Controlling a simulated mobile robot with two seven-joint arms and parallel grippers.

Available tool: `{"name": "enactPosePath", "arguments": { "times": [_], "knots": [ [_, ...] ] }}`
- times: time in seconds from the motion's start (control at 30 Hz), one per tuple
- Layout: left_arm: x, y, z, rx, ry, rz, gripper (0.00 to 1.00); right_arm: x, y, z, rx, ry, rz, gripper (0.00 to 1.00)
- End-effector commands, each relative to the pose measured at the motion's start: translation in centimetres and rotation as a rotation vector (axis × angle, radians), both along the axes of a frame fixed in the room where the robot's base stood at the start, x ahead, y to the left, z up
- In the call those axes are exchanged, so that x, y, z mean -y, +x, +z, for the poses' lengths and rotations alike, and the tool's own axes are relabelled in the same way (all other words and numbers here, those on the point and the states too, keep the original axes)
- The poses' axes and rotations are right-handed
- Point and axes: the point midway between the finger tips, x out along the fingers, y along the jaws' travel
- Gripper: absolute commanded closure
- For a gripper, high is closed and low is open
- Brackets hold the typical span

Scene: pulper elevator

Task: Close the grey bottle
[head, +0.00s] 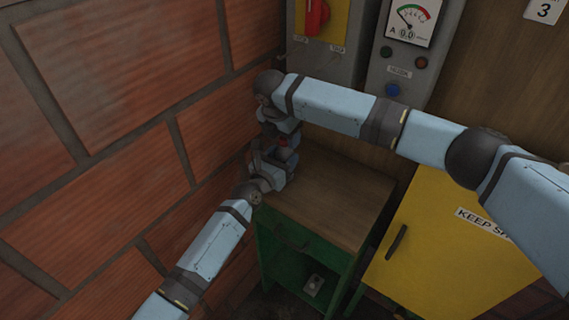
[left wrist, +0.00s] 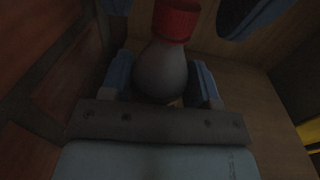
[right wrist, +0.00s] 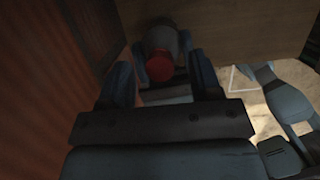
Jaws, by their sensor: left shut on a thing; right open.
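The grey bottle (left wrist: 160,72) has a rounded body and a red cap (left wrist: 177,20) at its neck. My left gripper (left wrist: 162,82) is shut on the bottle's body, with a blue finger on either side. In the right wrist view the red cap (right wrist: 160,67) points toward the camera, with the grey bottle (right wrist: 160,38) behind it. My right gripper (right wrist: 160,78) is open, its fingers apart on either side of the cap. In the head view both grippers meet over the cabinet, and only a speck of red cap (head: 284,142) shows between them. I cannot tell how tightly the cap sits.
A green cabinet (head: 290,233) with a wooden top (head: 335,205) stands below the grippers. A brick wall (head: 130,110) is close on the left. Control boxes with a gauge (head: 411,18) and red switch (head: 314,16) hang behind. A yellow cabinet (head: 440,245) stands at right.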

Motion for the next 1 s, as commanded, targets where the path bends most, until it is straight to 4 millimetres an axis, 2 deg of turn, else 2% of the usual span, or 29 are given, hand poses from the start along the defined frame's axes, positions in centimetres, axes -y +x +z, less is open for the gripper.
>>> {"name": "enactPosePath", "arguments": {
  "times": [0.1, 0.3, 0.37, 0.63, 0.67, 0.77, 1.0],
  "knots": [
    [0.02, -0.01, -0.04, -0.001, 0.001, 0.000, 1.00, -0.01, -0.01, 0.00, 0.000, 0.000, 0.000, 0.42],
    [0.01, -0.02, -0.04, -0.001, 0.001, 0.000, 1.00, -0.01, -0.01, 0.02, 0.000, 0.000, 0.000, 0.87],
    [0.00, -0.01, -0.04, -0.001, 0.001, 0.000, 1.00, -0.01, -0.01, 0.02, -0.001, -0.001, 0.000, 1.00],
    [0.01, -0.01, -0.04, -0.001, 0.001, 0.000, 1.00, 0.00, -0.02, 0.02, -0.001, -0.001, 0.000, 1.00],
    [0.01, -0.01, -0.04, -0.001, 0.001, 0.000, 1.00, 0.00, -0.02, 0.02, -0.001, -0.001, 0.000, 0.68],
    [-0.01, -0.01, -0.04, -0.001, 0.001, 0.000, 1.00, 0.00, -0.02, 0.02, -0.001, -0.001, 0.000, 0.45],
    [0.01, -0.01, -0.04, -0.001, 0.001, 0.000, 1.00, 0.00, -0.01, 0.03, -0.001, -0.001, 0.000, 0.43]
  ]
}}
